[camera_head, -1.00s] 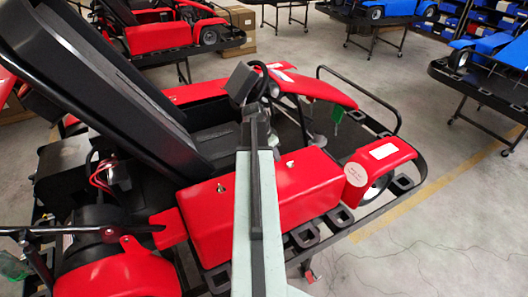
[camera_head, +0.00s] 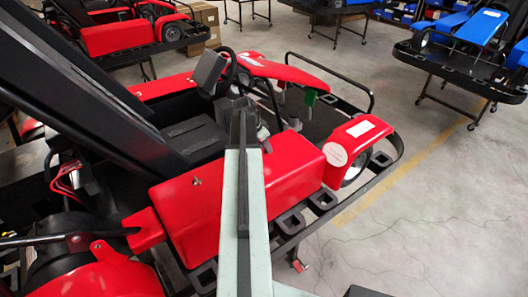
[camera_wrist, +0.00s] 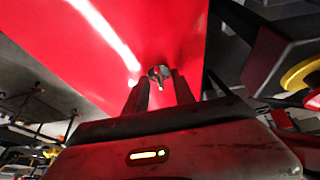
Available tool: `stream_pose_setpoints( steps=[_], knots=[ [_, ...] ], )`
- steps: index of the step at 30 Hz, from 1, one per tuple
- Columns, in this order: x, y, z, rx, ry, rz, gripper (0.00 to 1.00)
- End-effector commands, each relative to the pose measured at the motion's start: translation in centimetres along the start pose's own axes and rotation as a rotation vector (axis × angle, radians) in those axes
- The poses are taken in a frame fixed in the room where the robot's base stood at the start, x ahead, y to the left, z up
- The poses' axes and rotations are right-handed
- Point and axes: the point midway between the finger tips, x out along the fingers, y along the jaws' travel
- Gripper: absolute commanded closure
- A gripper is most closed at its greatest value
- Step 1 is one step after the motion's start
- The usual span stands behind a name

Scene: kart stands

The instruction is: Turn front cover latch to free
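The red side cover (camera_head: 295,170) of the kart lies under my outstretched arm in the head view. One small metal latch (camera_head: 197,181) shows on its left part; my arm hides the area around the other latch. In the wrist view, a small metal latch (camera_wrist: 159,73) sits on the red panel (camera_wrist: 150,35), with its tab pointing roughly toward the gripper. My gripper (camera_wrist: 160,84) has one dark finger on each side of this latch. The fingers are apart, with visible gaps beside the tab. Contact is unclear.
The kart's tilted black seat (camera_head: 75,75) rises at left. The steering wheel (camera_head: 228,70) stands beyond the arm. A black bumper frame (camera_head: 385,160) runs along the right. Blue karts (camera_head: 480,35) stand farther back. Floor at right is open.

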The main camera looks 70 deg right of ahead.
Motion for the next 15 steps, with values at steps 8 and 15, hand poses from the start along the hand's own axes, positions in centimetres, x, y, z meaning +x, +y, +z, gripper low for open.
stream_pose_setpoints(
  steps=[8,15],
  knots=[
    [-0.19,-0.01,-0.03,-0.001,0.000,0.000,1.00],
    [-0.32,-0.05,0.34,-0.008,-0.001,-0.002,1.00]
  ],
)
